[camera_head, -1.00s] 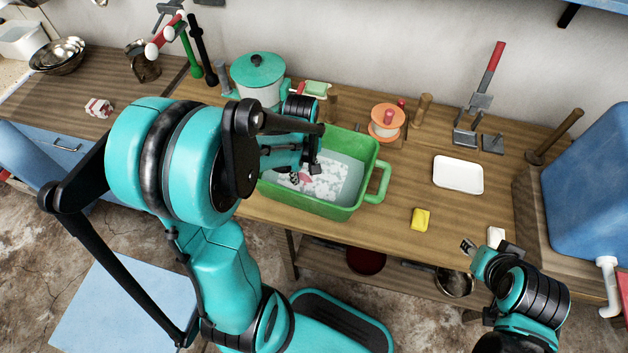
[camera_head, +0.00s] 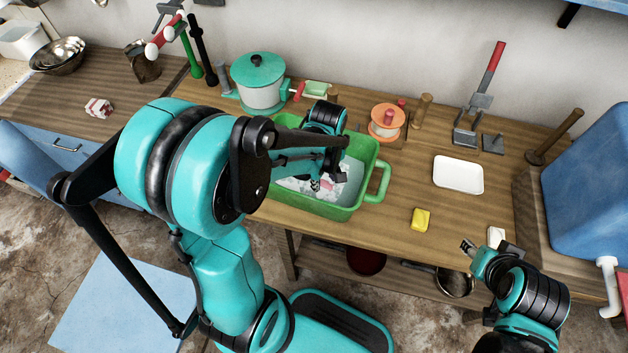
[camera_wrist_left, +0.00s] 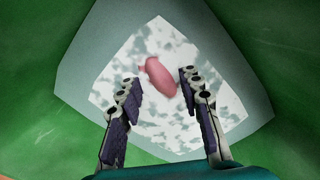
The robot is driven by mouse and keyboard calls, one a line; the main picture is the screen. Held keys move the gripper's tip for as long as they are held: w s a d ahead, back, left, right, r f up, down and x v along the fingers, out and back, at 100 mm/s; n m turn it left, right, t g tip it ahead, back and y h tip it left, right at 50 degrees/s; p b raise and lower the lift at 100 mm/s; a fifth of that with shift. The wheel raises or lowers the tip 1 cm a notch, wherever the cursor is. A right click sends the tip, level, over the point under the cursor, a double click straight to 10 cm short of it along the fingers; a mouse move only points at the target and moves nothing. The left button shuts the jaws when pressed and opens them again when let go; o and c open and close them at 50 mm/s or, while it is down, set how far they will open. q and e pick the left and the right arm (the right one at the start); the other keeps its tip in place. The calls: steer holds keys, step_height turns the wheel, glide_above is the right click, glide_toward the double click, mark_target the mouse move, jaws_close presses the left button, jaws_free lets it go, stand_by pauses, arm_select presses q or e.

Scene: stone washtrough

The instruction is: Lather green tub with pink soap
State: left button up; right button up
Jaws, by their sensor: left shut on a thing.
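The green tub (camera_head: 374,188) stands on the wooden worktop with its handle on the right. Its grey-green bottom has a patchy layer of white lather (camera_wrist_left: 185,130). My left gripper (camera_head: 322,182) is down inside the tub and is shut on the pink soap (camera_wrist_left: 157,77). The soap is at the fingertips, low over the lathered bottom, and a bit of it shows in the head view (camera_head: 327,185). My left arm hides the tub's left part. My right gripper (camera_head: 468,246) is off the worktop's front edge, apart from everything; its jaw opening is too small to judge.
A yellow block (camera_head: 420,219) and a white tray (camera_head: 458,175) lie right of the tub. A lidded pot (camera_head: 260,82) and an orange-topped spool (camera_head: 387,122) stand behind it. A blue tank (camera_head: 595,190) is at far right.

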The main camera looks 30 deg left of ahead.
step_height(320, 180, up, 10)
steer(key=p, duration=1)
steer(key=shift+r, duration=0.15)
stand_by(1.2)
